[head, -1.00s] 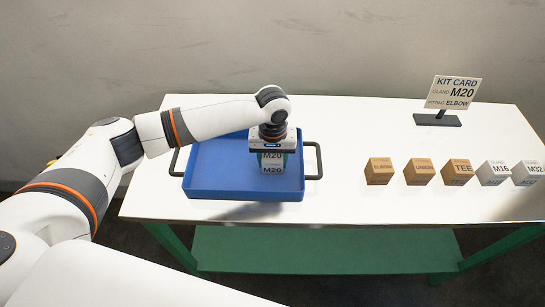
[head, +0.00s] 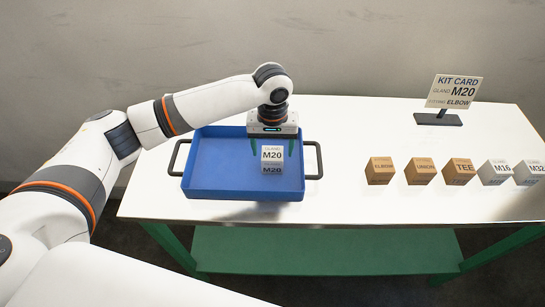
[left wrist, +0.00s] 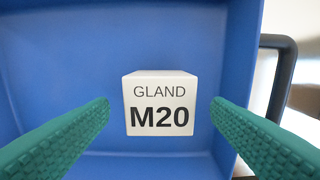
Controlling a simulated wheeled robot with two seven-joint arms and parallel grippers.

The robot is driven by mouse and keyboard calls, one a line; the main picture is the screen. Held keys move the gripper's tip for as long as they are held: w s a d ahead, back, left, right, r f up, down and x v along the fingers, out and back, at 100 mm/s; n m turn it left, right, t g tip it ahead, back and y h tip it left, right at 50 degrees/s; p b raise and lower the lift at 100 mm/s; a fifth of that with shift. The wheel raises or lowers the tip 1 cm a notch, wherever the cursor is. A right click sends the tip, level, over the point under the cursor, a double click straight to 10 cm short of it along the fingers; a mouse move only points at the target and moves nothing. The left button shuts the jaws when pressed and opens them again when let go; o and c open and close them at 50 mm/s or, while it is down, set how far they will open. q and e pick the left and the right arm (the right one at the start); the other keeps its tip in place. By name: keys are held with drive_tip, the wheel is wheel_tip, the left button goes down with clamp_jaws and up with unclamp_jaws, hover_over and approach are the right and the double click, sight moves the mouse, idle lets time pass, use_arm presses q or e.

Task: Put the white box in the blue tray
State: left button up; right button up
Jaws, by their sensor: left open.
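The white box (head: 272,159), marked GLAND M20, sits in the blue tray (head: 215,178), right of its middle. In the left wrist view the white box (left wrist: 160,104) stands on the floor of the blue tray (left wrist: 60,50), between and beyond my green fingertips. My left gripper (head: 271,148) is open just above and behind the box, with a finger to each side and clear of it. The left gripper's fingers (left wrist: 163,110) also show apart in the left wrist view. My right gripper is in neither view.
Brown boxes marked ELBOW (head: 380,171), UNION (head: 420,171) and TEE (head: 458,172) stand right of the tray, beside white M16 (head: 496,173) and M32 (head: 530,173) boxes. A kit card (head: 453,91) reading M20 and ELBOW stands behind them. The white table (head: 345,150) is clear between tray and boxes.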

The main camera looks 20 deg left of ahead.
sight(272, 153)
use_arm(q)
wheel_tip(272, 153, up, 7)
drive_tip(key=shift+r+b, duration=0.1)
drive_tip(key=shift+b, duration=0.35)
drive_tip(key=shift+s, duration=0.1)
